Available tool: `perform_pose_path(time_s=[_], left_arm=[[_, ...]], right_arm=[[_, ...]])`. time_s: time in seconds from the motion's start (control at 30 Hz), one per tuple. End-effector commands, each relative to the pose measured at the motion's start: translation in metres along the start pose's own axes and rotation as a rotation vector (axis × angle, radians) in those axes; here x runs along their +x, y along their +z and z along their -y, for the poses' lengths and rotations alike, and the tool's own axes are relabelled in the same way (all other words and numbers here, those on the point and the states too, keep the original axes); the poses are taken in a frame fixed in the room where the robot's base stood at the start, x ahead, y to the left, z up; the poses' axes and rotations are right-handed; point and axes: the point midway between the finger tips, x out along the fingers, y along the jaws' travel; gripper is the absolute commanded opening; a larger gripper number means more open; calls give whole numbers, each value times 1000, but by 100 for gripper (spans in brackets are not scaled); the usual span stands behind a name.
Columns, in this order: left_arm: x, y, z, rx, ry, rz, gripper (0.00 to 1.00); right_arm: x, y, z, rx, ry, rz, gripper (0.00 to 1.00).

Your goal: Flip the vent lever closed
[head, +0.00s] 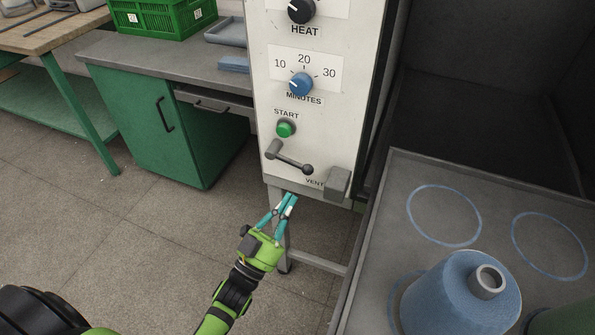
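The vent lever (291,159) is a dark grey arm with a ball knob, low on the front of the white control panel (325,125). It slopes down to the right from its pivot, its knob above the VENT label (314,182). A grey block (337,184) sticks out to the right of the label. My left gripper (291,197), green with teal fingers, is just below the panel's bottom edge, apart from the lever. Its fingertips are together with nothing seen between them. My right gripper is out of view.
Above the lever are a green START button (286,129) and a blue MINUTES knob (300,84). At right, a grey tray (378,223) holds a blue yarn cone (452,300). A green cabinet (160,128) stands behind at left. The floor at left is clear.

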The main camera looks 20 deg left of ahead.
Motion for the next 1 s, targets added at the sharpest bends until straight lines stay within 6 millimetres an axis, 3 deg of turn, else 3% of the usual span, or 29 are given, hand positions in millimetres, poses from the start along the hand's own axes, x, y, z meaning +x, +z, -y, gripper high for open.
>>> perform_pose_path(time_s=[0.17,0.37,0.53,0.9,1.0], left_arm=[[0,-1,0,0,0,0,0],[5,-1,1,-1,-1,0,0],[28,-2,1,-1,-2,-1,0],[107,-2,1,-1,-1,-1,0],[94,21,-1,-1,1,9,0]], right_arm=[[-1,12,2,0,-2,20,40],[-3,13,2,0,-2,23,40],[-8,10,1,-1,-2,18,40],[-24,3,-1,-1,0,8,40],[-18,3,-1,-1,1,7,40]])
